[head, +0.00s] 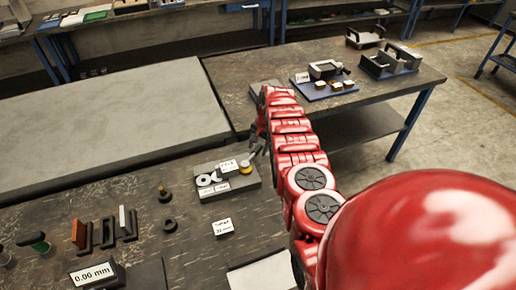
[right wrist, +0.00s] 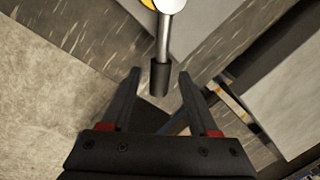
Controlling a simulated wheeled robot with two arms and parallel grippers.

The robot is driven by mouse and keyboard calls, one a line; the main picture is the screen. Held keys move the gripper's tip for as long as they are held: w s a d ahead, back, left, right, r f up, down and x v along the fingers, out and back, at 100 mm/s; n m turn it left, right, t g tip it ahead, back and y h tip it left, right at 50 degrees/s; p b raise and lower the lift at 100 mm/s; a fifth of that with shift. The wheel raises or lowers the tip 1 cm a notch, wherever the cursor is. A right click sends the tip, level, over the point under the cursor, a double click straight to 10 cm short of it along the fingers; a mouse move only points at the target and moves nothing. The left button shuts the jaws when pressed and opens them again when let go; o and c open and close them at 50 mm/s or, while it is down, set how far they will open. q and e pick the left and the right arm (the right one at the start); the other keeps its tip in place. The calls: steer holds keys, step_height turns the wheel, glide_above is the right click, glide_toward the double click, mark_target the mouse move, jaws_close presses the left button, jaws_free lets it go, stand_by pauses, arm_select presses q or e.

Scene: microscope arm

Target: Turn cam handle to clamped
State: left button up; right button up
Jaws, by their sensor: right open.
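The cam handle is a silver rod with a black grip (right wrist: 160,76) at its end. In the right wrist view it comes down from a round white-and-silver hub (right wrist: 168,4) with a yellow edge at the top. My right gripper (right wrist: 160,84) is open, with one finger on each side of the black grip and visible gaps on both sides. In the head view my right gripper (head: 256,151) is at the far right of a grey block (head: 229,190), beside a yellow round part (head: 245,167). The handle is too small to make out there. My left gripper is not in view.
The grey block carries white labels and pale curved parts. A small white label block (head: 222,227) stands in front. Dark stands (head: 105,232) and a 0.00 mm display (head: 93,273) are at the left. A second table (head: 400,83) with fixtures lies beyond my arm.

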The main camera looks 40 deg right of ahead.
jaws_close()
stand_by(1.3)
